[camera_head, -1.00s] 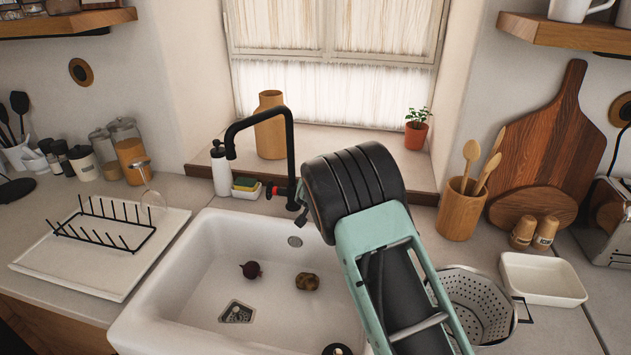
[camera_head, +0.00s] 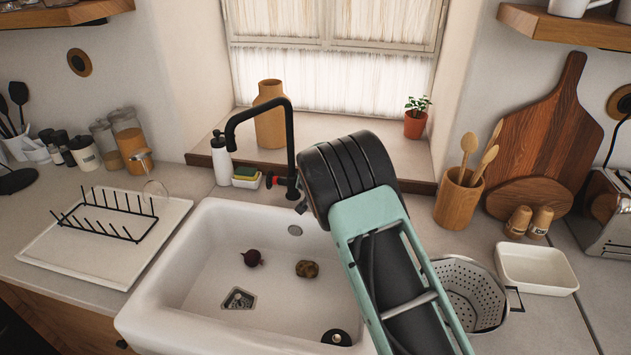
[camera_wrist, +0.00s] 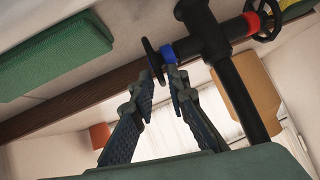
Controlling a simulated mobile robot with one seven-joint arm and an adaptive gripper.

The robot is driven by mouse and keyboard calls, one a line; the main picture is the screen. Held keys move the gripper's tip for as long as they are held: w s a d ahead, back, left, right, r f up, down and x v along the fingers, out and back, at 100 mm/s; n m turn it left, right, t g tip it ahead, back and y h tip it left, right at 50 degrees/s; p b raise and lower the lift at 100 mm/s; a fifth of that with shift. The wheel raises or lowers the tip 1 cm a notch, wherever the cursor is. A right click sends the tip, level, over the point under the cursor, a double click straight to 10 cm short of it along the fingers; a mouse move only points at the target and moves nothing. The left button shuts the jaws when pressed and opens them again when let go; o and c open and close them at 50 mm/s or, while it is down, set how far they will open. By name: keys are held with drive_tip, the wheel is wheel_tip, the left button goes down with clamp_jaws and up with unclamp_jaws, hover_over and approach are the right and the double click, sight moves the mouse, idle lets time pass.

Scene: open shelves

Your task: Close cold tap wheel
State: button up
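The cold tap wheel (camera_wrist: 152,60) is a thin black wheel with a blue collar (camera_wrist: 167,54), seen nearly edge-on in the wrist view. It sits on one side of the black tap (camera_head: 290,150), opposite the red-collared wheel (camera_wrist: 265,22). My gripper (camera_wrist: 160,82) is open, its two dark ridged fingers apart. The wheel's lower edge shows between the fingertips; I cannot tell whether they touch it. In the head view my arm hides the cold wheel and most of the gripper.
The white sink (camera_head: 205,250) holds a beet (camera_head: 252,258) and a potato (camera_head: 307,269). A soap bottle (camera_head: 221,160) and sponges (camera_head: 245,174) stand left of the tap. A colander (camera_head: 468,290) and a utensil pot (camera_head: 457,200) are on the right.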

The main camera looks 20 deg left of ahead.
drive_tip(key=shift+s+r, duration=0.1)
drive_tip(key=v, duration=1.1)
drive_tip(key=shift+s+r, duration=0.2)
drive_tip(key=shift+s, duration=0.1)
drive_tip(key=shift+d, duration=0.15)
